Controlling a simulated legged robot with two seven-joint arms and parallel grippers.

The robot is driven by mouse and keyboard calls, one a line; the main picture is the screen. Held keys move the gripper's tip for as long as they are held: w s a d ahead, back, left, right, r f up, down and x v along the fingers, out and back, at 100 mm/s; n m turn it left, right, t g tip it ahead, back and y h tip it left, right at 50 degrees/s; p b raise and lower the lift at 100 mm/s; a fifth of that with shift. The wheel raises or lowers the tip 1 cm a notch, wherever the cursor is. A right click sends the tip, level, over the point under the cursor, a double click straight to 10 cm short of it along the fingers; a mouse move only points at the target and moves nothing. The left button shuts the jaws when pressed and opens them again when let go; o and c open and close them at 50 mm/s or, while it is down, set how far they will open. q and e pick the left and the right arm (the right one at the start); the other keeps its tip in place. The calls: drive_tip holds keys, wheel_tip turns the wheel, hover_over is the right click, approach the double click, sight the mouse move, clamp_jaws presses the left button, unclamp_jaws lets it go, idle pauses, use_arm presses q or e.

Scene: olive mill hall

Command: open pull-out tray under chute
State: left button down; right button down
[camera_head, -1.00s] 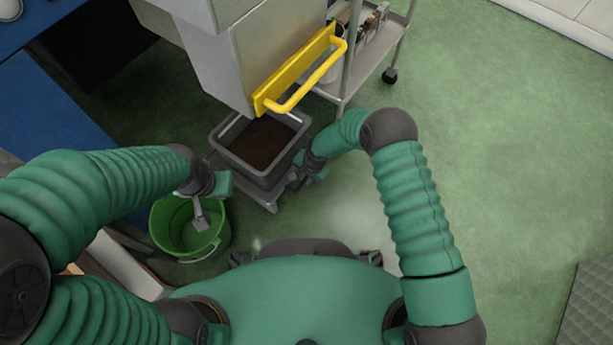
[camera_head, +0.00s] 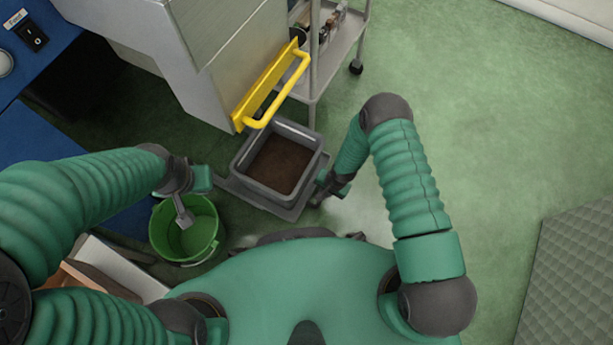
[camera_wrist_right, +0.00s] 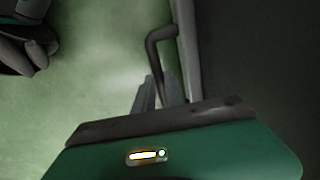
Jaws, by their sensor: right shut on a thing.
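The grey pull-out tray (camera_head: 230,187) lies low under the chute housing (camera_head: 212,95) in the head view. It carries a grey bin (camera_head: 246,178) with dark brown contents, most of it clear of the housing. My right gripper (camera_head: 322,198) is at the tray's near right side. In the right wrist view its fingers (camera_wrist_right: 160,95) are shut on a dark bent handle (camera_wrist_right: 153,48) beside a grey wall. My left gripper (camera_head: 184,215) hangs over the green bucket (camera_head: 160,235), apart from the tray. Its jaw opening is too small to judge.
A yellow bar handle (camera_head: 280,95) juts from the housing above the tray. A wheeled metal cart (camera_head: 341,50) stands behind it. Blue tables (camera_head: 40,140) are on the left and a grey mat (camera_head: 585,270) lies at right. Green floor is clear on the right.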

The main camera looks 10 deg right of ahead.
drive_tip(key=s+d+p, duration=0.4)
drive_tip(key=s+d, duration=0.5)
drive_tip(key=d, duration=0.3)
drive_tip(key=shift+s+d, duration=0.25)
drive_tip(key=shift+d, duration=0.15)
drive_tip(key=c, duration=1.5)
unclamp_jaws()
drive_tip(key=shift+o, duration=0.5)
wheel_tip(320, 180, up, 16)
drive_tip(key=s+d+p, duration=0.1)
drive_tip(key=d+p, duration=0.1)
drive_tip(key=p, duration=0.6)
drive_tip(key=shift+s+d+r+p, duration=0.2)
drive_tip(key=shift+s+d+p, duration=0.1)
drive_tip(key=shift+s+p, duration=0.05)
